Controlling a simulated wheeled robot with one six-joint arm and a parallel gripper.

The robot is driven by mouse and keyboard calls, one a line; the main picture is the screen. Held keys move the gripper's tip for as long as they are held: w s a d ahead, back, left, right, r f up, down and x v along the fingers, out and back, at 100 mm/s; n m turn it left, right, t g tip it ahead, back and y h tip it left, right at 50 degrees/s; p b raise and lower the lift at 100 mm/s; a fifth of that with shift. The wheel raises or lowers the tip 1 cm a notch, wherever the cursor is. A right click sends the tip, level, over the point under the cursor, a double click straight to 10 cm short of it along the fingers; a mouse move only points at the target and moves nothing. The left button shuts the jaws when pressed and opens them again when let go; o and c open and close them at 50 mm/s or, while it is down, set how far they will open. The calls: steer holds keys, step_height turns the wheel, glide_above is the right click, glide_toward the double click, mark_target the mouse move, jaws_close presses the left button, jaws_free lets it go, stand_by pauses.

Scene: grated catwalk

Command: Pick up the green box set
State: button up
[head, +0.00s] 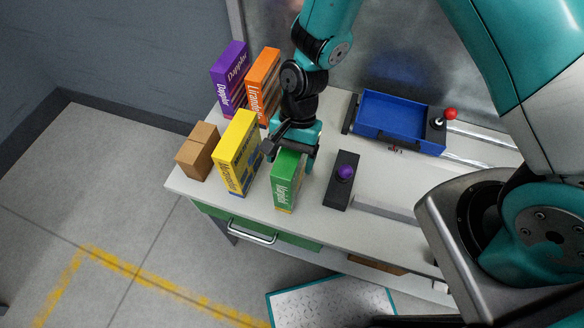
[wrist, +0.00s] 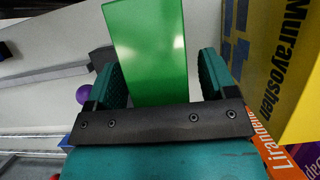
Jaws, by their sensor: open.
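The green box (head: 285,184) stands upright near the front edge of the white table in the head view. My gripper (head: 294,148) is above and at the back of it. In the wrist view the green box (wrist: 148,45) extends between the two teal fingers of my gripper (wrist: 164,78). The fingers are apart, one on each side of the box, with a visible gap on the right; contact on the left is hard to tell. My gripper hides part of the box's top in the head view.
A yellow box (head: 238,152) stands close left of the green box, with a brown carton (head: 198,151) beyond it. Purple (head: 229,78) and orange (head: 262,84) boxes stand behind. A purple-knobbed black block (head: 341,182) is at right; a blue tray (head: 398,122) lies farther back.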

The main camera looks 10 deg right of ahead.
steer(key=shift+f, duration=0.15)
jaws_close()
stand_by(0.4)
